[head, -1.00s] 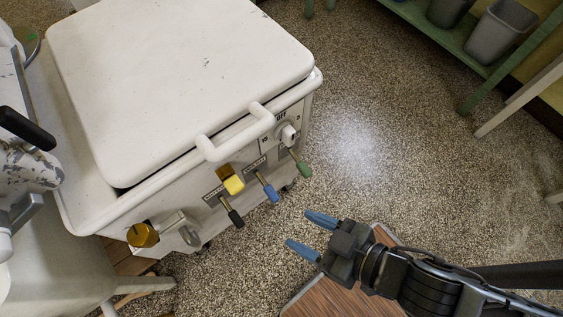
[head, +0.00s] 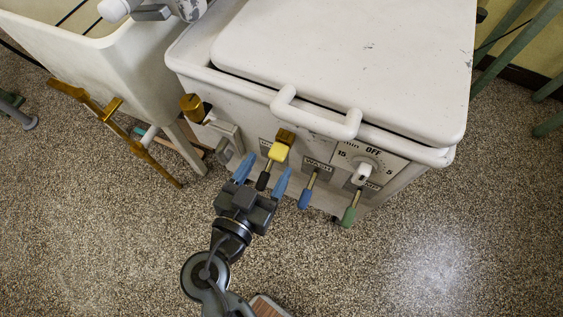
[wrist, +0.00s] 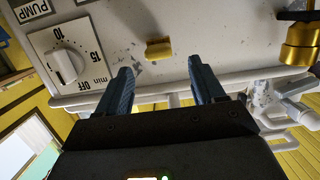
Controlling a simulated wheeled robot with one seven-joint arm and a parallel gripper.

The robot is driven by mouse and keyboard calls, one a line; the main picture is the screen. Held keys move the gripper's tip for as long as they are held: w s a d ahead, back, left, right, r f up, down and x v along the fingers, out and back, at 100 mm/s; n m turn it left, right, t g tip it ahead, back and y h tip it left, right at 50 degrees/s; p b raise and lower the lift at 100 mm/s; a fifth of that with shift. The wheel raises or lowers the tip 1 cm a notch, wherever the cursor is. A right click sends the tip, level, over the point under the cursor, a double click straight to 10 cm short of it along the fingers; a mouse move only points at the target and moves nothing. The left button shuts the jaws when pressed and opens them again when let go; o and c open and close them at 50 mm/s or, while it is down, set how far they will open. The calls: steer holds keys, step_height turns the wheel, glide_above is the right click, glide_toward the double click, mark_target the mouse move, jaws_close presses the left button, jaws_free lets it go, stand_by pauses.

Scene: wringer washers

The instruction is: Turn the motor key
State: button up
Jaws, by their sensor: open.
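The yellow key (head: 279,152) sits on the front panel of the white washer (head: 230,80), below the lid handle. It also shows in the wrist view (wrist: 158,50), where it lies ahead, in the span between my two fingers. My gripper (head: 262,172) has blue fingers spread apart and empty, in front of the panel. In the wrist view, the fingertips (wrist: 160,68) seem short of the key, with no contact to be seen. In the head view, a black-tipped lever (head: 263,180) shows between the fingers.
A blue lever (head: 306,196) and a green lever (head: 350,214) stick out to the right, under the timer knob (head: 365,172). A brass knob (head: 191,106) stands left of my gripper. A tub (head: 120,75) with brass pipes stands at left. The speckled floor in front is largely clear.

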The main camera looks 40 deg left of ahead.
mark_target(283, 144)
steer(key=x, duration=0.7)
steer(key=shift+w+f+p, duration=0.15)
steer(key=shift+w+p, duration=0.05)
steer(key=shift+p, duration=0.1)
steer(key=c, duration=1)
steer(key=shift+c, duration=0.2)
